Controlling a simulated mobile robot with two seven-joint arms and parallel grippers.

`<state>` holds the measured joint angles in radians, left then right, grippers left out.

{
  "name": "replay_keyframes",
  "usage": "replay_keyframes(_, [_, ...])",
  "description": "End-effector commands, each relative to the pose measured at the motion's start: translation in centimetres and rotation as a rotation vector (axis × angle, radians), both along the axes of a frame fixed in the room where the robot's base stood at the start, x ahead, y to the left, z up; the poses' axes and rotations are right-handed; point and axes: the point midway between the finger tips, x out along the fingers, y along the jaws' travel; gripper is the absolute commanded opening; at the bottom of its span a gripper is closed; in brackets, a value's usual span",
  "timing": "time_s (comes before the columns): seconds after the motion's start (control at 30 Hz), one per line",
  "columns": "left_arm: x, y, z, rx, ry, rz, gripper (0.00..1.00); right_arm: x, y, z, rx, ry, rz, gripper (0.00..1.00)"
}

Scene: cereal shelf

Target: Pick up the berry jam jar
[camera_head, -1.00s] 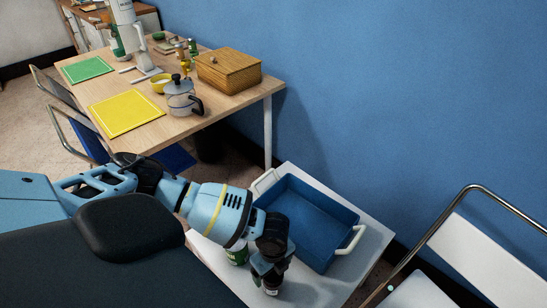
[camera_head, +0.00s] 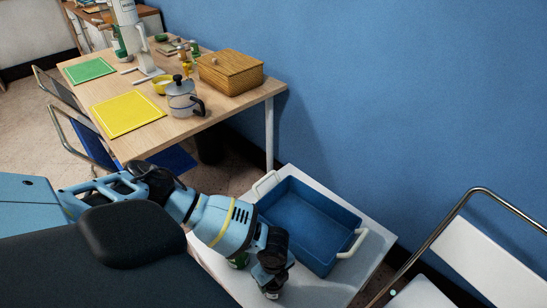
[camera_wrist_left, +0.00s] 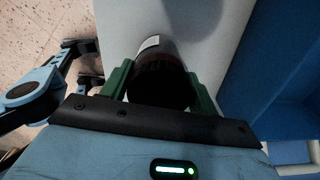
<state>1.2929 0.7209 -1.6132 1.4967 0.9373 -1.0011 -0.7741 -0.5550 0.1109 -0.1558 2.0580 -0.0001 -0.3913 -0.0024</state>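A jar with a dark top and a pale label (camera_wrist_left: 151,64) stands upright on the white table beneath my left gripper (camera_wrist_left: 161,88). I take it for the berry jam jar, though its label is too small to read. In the left wrist view its dark lid lies between the two green fingers, one on each side. The fingers are spread about the jar's width, and I see no clear grip. In the head view the left gripper (camera_head: 270,280) points down and hides most of the jar (camera_head: 272,295). My right gripper is not in view.
A blue tray with white handles (camera_head: 325,252) is just to the right. A chair (camera_head: 480,255) stands at the right. A wooden table (camera_head: 222,108) with several items is farther back.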

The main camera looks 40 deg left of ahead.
Motion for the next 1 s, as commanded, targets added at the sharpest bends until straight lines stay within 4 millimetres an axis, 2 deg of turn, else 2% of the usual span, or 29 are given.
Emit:
replay_keyframes(0.03, [0.0, 0.0, 0.0, 0.0, 0.0, 0.0, 0.45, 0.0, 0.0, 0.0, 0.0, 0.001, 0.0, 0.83])
replay_keyframes(0.2, [0.0, 0.0, 0.0, 0.0, -0.001, 0.0, 0.25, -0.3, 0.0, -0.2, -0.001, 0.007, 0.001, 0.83])
replay_keyframes(0.57, [0.1, 0.0, 0.5, -0.001, -0.001, 0.001, 0.25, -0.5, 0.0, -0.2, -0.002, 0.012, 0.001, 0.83])
replay_keyframes(0.83, [0.1, 0.0, 3.6, -0.002, -0.003, 0.0, 0.25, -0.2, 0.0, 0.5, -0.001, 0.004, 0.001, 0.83])
replay_keyframes(0.87, [-0.2, -0.2, 4.0, -0.003, -0.001, -0.002, 0.25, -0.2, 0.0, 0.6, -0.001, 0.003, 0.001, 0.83])
replay_keyframes(1.0, [-3.2, -1.6, 4.0, -0.004, 0.003, -0.005, 0.25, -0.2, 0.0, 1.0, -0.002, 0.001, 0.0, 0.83])
